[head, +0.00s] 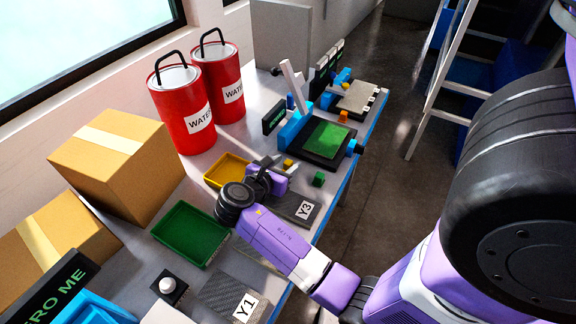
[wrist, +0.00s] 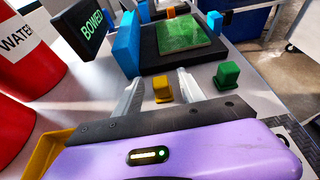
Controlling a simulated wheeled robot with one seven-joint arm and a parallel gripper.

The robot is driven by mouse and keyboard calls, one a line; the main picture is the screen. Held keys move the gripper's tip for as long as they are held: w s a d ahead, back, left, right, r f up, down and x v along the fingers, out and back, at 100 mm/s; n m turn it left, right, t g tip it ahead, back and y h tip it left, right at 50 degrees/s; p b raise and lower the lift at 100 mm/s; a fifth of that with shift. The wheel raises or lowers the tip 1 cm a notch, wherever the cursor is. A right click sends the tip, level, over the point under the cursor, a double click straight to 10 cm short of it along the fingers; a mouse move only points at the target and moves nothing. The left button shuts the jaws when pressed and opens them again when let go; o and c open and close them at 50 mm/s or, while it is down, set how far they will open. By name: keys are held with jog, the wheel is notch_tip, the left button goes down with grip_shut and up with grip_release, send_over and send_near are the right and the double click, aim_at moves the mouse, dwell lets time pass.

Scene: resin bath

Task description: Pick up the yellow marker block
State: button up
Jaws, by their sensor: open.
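The yellow marker block (head: 288,164) is a small block on the grey bench, just beyond my gripper (head: 272,163) in the head view. In the wrist view the yellow block (wrist: 162,91) appears between the two pale fingers of my gripper (wrist: 158,77). The fingers are spread apart with a gap on either side of the block. I cannot tell how far above or around the block the fingertips are. The gripper is open and holds nothing.
A green block (wrist: 228,75) stands right of the fingers. A black plate with a green panel (wrist: 180,45) and a blue upright (wrist: 126,43) stand beyond. A yellow tray (wrist: 44,150) lies left; red water cans (head: 180,110) stand behind. The bench edge is on the right.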

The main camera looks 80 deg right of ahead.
grip_shut()
dwell(0.3)
